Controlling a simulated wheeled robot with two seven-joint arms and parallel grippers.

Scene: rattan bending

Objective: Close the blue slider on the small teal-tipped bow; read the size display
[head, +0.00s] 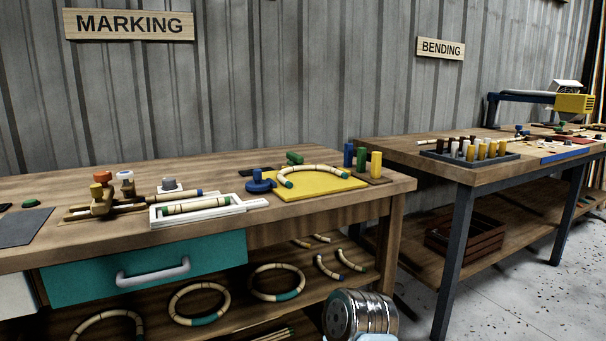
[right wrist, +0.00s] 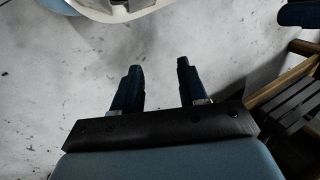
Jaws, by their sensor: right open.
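The small bow (head: 312,170), pale rattan with dark bands and teal-green tips, lies curved on a yellow board (head: 335,187) on the marking table. The blue slider (head: 260,183) sits at the board's left edge, near the bow's left tip; I cannot tell whether it touches the bow. No readable size display shows. My right gripper (right wrist: 158,88) is open and empty in the right wrist view, with its two dark fingers apart above the grey floor. My left gripper is not in view.
A green block (head: 294,158) stands behind the bow, and several coloured pegs (head: 362,159) stand right of the board. A white tray (head: 240,208) with a rattan piece lies left. A teal drawer (head: 90,279) and shelf with rings (head: 277,283) are below. The bending table (head: 400,151) stands right.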

